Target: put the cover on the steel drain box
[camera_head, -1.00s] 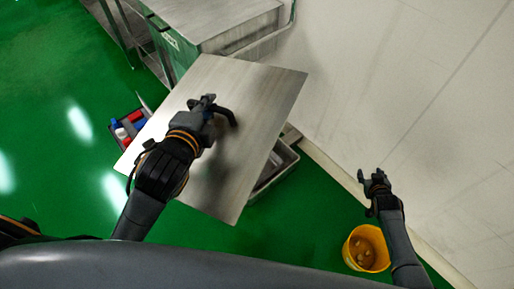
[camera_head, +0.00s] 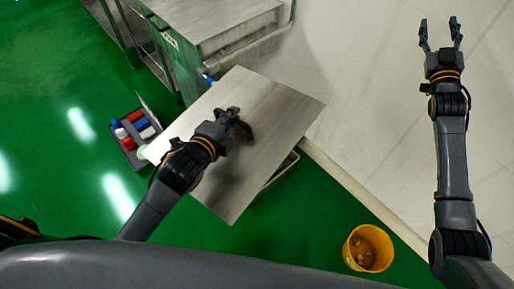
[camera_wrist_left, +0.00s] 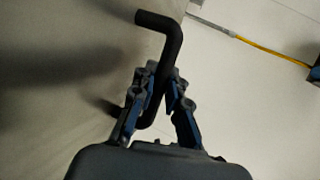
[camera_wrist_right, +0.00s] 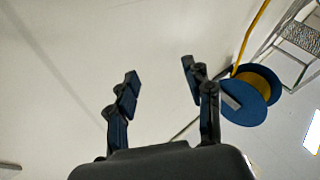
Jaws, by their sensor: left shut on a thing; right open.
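The cover is a flat steel plate (camera_head: 278,105) with a dark bar handle, seen in the head view left of the middle. My left gripper (camera_head: 236,116) is shut on the cover's black handle (camera_wrist_left: 160,45). The steel drain box (camera_head: 287,165) is mostly hidden under the plate; only a rim shows past the plate's right edge. I cannot tell whether plate and box touch. My right gripper (camera_head: 440,32) is open and empty in front of the pale wall at the upper right, far from the cover.
A green and steel machine (camera_head: 235,30) stands behind the cover. A tray of coloured items (camera_head: 127,152) lies on the green floor at left. A yellow bucket (camera_head: 352,248) stands at lower right. The right wrist view shows a blue reel (camera_wrist_right: 247,112).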

